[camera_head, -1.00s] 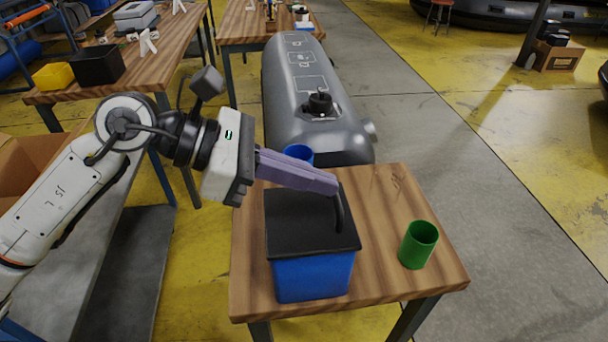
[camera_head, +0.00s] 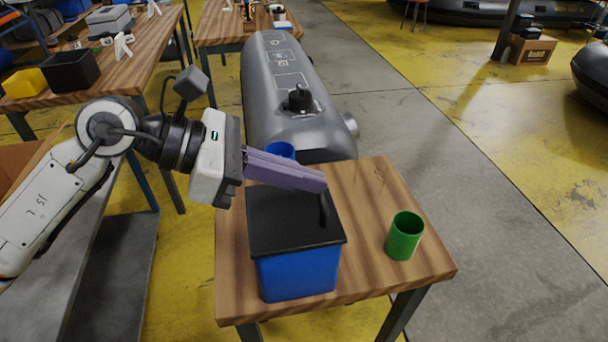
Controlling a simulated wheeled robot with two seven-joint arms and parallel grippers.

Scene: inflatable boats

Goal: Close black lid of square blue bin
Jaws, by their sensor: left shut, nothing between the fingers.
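The square blue bin (camera_head: 298,274) stands on the small wooden table in front of me. Its black lid (camera_head: 285,226) lies flat across the top, and no gap shows between lid and bin from here. A dark upright handle (camera_head: 324,209) rises near the lid's right side. My left gripper (camera_head: 325,184) is shut and empty, just above the lid's back right part, with its fingertips at the top of the handle; I cannot tell if they touch. My right gripper is not in view.
A green cup (camera_head: 404,236) stands right of the bin on the wooden table (camera_head: 360,190). A blue cup (camera_head: 280,151) shows behind my left gripper. A grey inflatable tube (camera_head: 290,75) lies beyond the table. The table's back right is clear.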

